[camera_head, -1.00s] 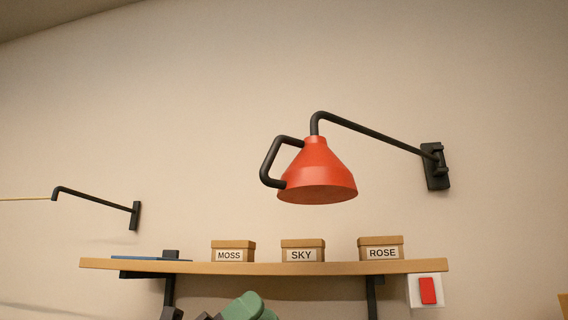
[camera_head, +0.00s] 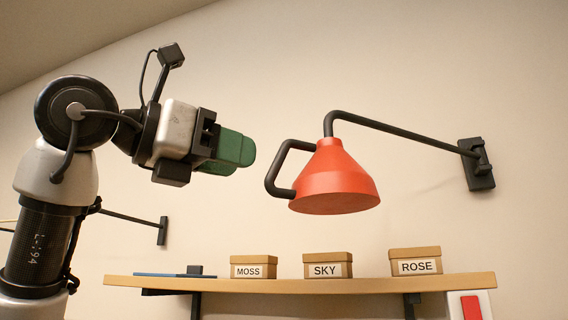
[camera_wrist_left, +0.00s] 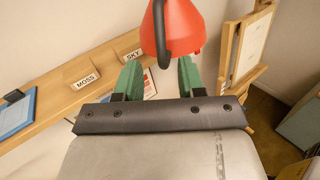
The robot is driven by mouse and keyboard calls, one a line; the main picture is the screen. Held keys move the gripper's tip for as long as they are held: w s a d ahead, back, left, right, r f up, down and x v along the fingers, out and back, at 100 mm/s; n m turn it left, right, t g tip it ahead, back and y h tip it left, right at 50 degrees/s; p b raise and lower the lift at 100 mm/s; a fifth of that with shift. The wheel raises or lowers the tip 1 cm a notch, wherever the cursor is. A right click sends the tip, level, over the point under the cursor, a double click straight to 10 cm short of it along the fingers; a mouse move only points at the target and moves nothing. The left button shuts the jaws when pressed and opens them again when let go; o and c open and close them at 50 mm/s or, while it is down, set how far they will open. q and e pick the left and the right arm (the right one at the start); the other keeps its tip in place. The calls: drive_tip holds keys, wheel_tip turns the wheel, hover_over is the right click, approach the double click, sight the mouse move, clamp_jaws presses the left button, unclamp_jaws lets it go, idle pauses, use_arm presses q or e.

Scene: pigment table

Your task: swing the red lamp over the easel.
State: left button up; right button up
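The red lamp (camera_head: 335,180) hangs from a black arm (camera_head: 400,133) hinged to a wall bracket at the right. A black loop handle (camera_head: 272,172) sticks out on its left side. My left gripper (camera_head: 245,152), with green fingers, is just left of the handle, apart from it and pointing at it. In the left wrist view the green fingers are spread and empty, with the handle (camera_wrist_left: 163,35) and lamp (camera_wrist_left: 182,28) beyond the gap. The wooden easel (camera_wrist_left: 228,42), with a pale board, stands to the right in that view. My right gripper is not in view.
Below the lamp, a wooden wall shelf (camera_head: 300,286) carries boxes labelled MOSS (camera_head: 253,267), SKY (camera_head: 327,266) and ROSE (camera_head: 415,262), and a blue flat item. A red wall switch (camera_head: 471,307) is at lower right. Another black wall bracket (camera_head: 162,230) is at left.

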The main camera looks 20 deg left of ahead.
sight(275, 166)
use_arm(q)
drive_tip(key=p+x, duration=0.2)
drive_tip(key=x, duration=0.5)
drive_tip(key=shift+d, duration=0.15)
drive_tip(key=shift+s, duration=0.1)
drive_tip(key=shift+r, duration=0.1)
drive_tip(key=shift+c, duration=0.3)
clamp_jaws()
